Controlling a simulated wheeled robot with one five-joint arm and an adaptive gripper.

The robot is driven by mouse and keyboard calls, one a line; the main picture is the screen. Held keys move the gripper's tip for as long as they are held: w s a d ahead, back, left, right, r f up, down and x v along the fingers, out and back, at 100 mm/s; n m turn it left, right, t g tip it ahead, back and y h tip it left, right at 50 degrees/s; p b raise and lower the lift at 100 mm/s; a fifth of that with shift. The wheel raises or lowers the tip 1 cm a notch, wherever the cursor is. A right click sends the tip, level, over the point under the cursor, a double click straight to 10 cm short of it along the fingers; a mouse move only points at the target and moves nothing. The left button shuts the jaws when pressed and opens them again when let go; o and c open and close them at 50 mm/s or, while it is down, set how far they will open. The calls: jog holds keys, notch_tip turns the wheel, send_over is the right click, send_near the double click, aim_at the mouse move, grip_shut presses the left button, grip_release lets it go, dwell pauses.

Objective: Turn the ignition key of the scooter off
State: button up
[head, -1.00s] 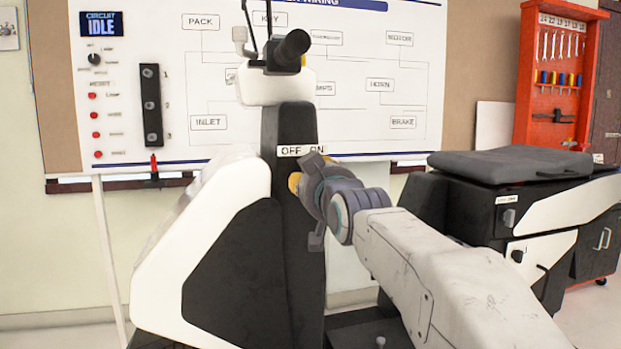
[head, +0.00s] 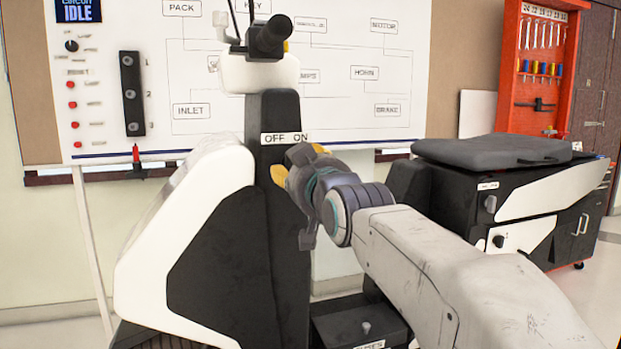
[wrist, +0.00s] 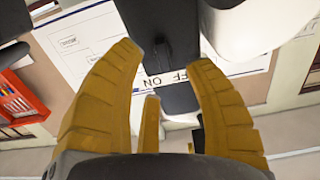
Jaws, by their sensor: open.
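The scooter's white and black front body (head: 185,225) stands upright left of centre in the head view. The OFF/ON label (head: 284,138) is on its dark column, and part of it also shows between my fingers in the wrist view (wrist: 168,77). My gripper (head: 297,164) is just below the label in the head view, its yellow fingers toward the column. In the wrist view my gripper (wrist: 166,60) is open, its fingers spread either side of the column. A dark grey shape shows below the label there.
The scooter's dark seat (head: 492,153) and rear body stand at right. An orange tool rack (head: 535,65) hangs at the back right.

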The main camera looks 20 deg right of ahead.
jog(key=s, duration=0.7)
jog(key=shift+s, duration=0.4)
